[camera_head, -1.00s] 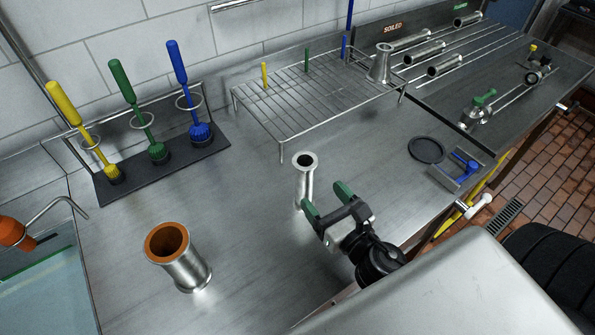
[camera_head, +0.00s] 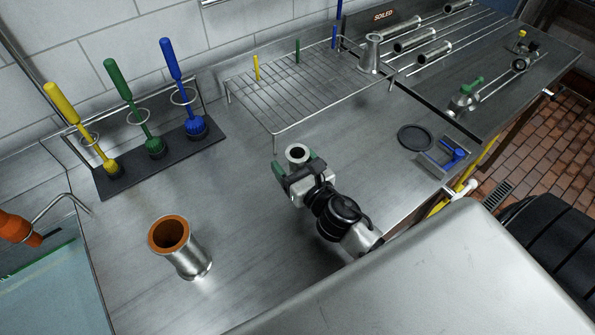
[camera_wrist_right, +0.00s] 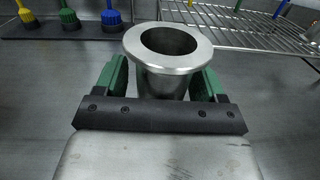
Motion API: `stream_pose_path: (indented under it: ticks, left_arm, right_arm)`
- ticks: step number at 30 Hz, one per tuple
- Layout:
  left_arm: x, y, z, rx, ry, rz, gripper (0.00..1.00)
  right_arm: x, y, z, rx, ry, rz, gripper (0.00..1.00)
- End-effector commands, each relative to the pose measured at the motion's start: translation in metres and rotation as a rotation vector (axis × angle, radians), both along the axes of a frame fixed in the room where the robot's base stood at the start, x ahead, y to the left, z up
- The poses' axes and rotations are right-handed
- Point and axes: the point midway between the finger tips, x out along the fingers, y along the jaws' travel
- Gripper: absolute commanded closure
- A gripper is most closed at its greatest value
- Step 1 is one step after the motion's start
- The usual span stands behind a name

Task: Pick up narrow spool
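The narrow spool (camera_head: 297,153) is a shiny steel tube with a flanged open top, standing upright on the steel counter. My right gripper (camera_head: 296,168) is at it, and its body hides most of the spool in the head view. In the right wrist view the spool (camera_wrist_right: 168,47) stands between the two green fingers (camera_wrist_right: 160,82), one on each side below the top flange. The fingers look spread, with a slim gap at the left one. Contact at the right one is unclear. My left gripper is not in view.
A wider spool with an orange inside (camera_head: 181,248) stands at front left. A wire rack (camera_head: 300,95) is just behind the narrow spool. A brush holder (camera_head: 160,158) stands at back left. A black ring (camera_head: 416,138) and a blue-handled part (camera_head: 454,157) lie to the right.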

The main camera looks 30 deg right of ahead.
Motion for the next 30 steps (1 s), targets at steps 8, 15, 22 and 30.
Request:
stream_pose_path:
  ticks: [8,15,22,30]
  left_arm:
    - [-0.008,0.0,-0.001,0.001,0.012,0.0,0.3]
    - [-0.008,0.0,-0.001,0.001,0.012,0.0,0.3]
    - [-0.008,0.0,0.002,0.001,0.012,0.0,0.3]
    - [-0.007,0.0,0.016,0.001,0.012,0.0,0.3]
  right_arm:
    - [0.0,0.0,0.0,0.0,0.0,0.0,0.71]
    - [0.0,0.0,0.001,0.0,-0.001,0.0,0.89]
    - [0.0,0.0,0.007,-0.001,-0.003,0.002,0.89]
    - [0.0,0.0,0.047,-0.005,-0.006,0.005,0.89]
